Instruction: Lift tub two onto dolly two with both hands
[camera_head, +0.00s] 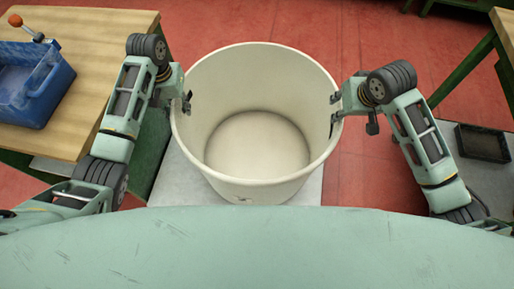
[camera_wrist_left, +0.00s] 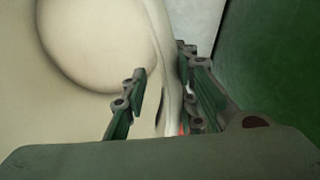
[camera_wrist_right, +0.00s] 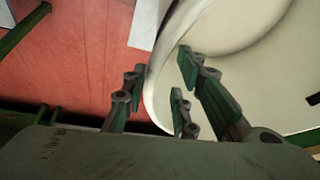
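A large, empty cream tub (camera_head: 258,190) stands upright in the middle of the head view. Its label, if any, cannot be read. My left gripper (camera_head: 187,102) is at the tub's left rim, and my right gripper (camera_head: 334,108) is at its right rim. In the left wrist view, the fingers (camera_wrist_left: 163,88) are spread, with the tub wall between them. In the right wrist view, the fingers (camera_wrist_right: 160,88) are also spread on either side of the wall. Both grippers look open around the rim rather than clamped. I cannot make out a dolly for certain.
A pale flat slab (camera_head: 172,184) lies under the tub. A wooden-topped bench (camera_head: 95,85) with a blue bin (camera_head: 35,95) is close on the left. A dark tray (camera_head: 483,143) lies on a grey surface at right. Red floor (camera_head: 365,40) is clear behind the tub.

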